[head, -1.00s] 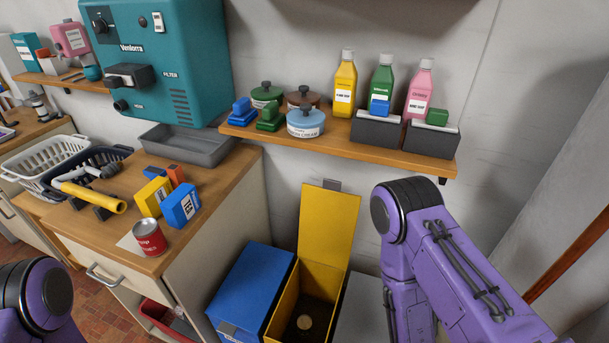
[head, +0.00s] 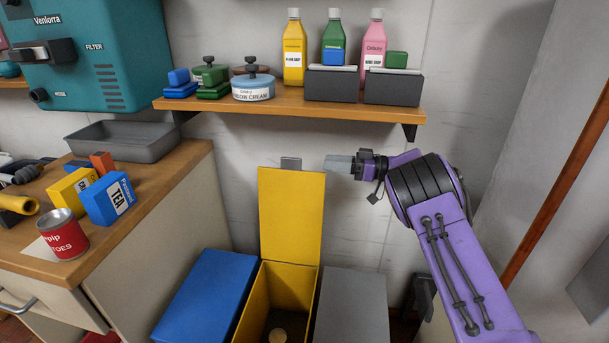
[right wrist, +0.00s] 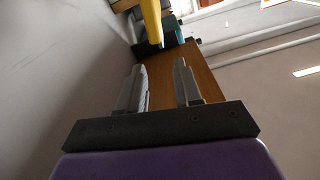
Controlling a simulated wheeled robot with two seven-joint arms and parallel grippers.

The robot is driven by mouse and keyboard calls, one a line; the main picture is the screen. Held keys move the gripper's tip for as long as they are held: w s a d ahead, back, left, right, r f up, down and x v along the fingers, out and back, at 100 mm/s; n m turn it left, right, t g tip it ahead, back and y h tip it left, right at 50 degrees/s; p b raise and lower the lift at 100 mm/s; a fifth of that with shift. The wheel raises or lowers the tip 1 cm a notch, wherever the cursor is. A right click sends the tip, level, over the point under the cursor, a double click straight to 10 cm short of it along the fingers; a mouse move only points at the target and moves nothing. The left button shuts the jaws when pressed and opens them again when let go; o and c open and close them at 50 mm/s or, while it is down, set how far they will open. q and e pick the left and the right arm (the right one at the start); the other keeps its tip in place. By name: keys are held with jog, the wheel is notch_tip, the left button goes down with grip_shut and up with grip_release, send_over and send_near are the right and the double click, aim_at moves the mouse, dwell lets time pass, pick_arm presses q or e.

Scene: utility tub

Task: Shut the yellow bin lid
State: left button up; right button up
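My right gripper (head: 334,163) points left, just right of the tab in the picture, and appears apart from the lid. In the right wrist view its two fingers (right wrist: 160,80) are apart with nothing held between them. A yellow dark-tipped shape (right wrist: 151,20), probably the lid, shows beyond them. My left gripper is out of view.
A blue bin (head: 205,295) and a grey bin (head: 352,305) flank the yellow one. A wooden shelf (head: 280,106) with bottles and tins hangs above my right gripper. A counter (head: 150,195) with a red can and boxes stands left.

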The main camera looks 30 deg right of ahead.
aim_at(297, 160)
jog(key=p+x, duration=0.2)
jog(key=x, duration=0.8)
jog(key=shift+a, duration=0.25)
jog(key=shift+f, duration=0.1)
grip_shut()
